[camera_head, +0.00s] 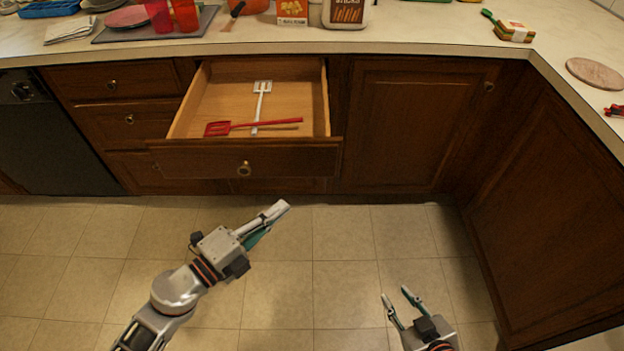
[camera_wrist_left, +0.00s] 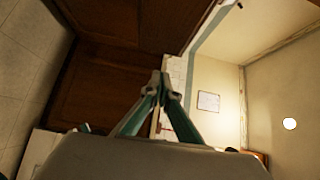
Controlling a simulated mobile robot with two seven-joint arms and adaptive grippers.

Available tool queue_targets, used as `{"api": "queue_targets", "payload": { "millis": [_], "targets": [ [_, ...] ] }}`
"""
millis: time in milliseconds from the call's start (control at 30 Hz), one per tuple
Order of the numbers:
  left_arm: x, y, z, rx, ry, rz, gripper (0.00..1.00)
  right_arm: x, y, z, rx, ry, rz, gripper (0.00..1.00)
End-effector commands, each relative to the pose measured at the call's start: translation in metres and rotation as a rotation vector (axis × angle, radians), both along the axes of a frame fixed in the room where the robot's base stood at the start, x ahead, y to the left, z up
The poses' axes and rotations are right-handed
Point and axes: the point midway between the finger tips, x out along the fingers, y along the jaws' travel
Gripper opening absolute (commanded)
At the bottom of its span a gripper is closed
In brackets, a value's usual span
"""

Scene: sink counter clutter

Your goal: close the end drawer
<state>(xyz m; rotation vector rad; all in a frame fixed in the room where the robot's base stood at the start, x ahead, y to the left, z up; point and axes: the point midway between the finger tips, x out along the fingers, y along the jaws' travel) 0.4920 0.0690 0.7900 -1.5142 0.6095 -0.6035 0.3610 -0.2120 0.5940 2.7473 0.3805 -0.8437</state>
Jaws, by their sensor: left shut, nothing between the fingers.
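The open drawer (camera_head: 290,160) is pulled well out from the wooden cabinet below the counter. Its front carries a round knob (camera_head: 244,169). A red slotted spatula (camera_head: 222,128) and a pale-handled turner (camera_head: 262,88) lie inside it. My left gripper (camera_head: 279,209) is shut and empty, in front of and below the drawer front, apart from it. Its closed fingers also show in the left wrist view (camera_wrist_left: 160,82), where the drawer cannot be made out clearly. My right gripper (camera_head: 396,294) is open and empty over the floor, lower right.
Shut drawers (camera_head: 112,84) are left of the open one. A shut cabinet door (camera_head: 415,120) is right of it. The tiled floor (camera_head: 340,245) is clear.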

Motion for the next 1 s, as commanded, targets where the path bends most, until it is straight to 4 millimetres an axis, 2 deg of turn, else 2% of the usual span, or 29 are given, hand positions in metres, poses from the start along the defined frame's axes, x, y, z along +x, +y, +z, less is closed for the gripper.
{"api": "queue_targets", "payload": {
  "millis": [267,433,700,867,1000],
  "targets": [
    [0.015,-0.017,0.001,0.025,-0.019,-0.014,0.0,0.004,0.001,0.007,0.002,-0.011,0.001,0.29],
    [0.038,-0.04,0.001,0.025,-0.019,-0.014,0.0,0.002,0.002,0.006,0.005,-0.007,0.002,0.29],
    [0.074,-0.077,-0.001,0.024,-0.016,-0.014,0.0,-0.008,0.003,-0.007,0.004,0.019,0.004,0.29],
    [0.097,-0.074,-0.004,0.027,-0.014,-0.013,0.0,-0.013,0.002,-0.016,-0.003,0.03,0.007,0.29],
    [0.107,-0.073,-0.003,0.025,-0.013,-0.012,0.0,-0.009,0.001,-0.012,-0.005,0.019,0.006,0.29]
  ]
}}
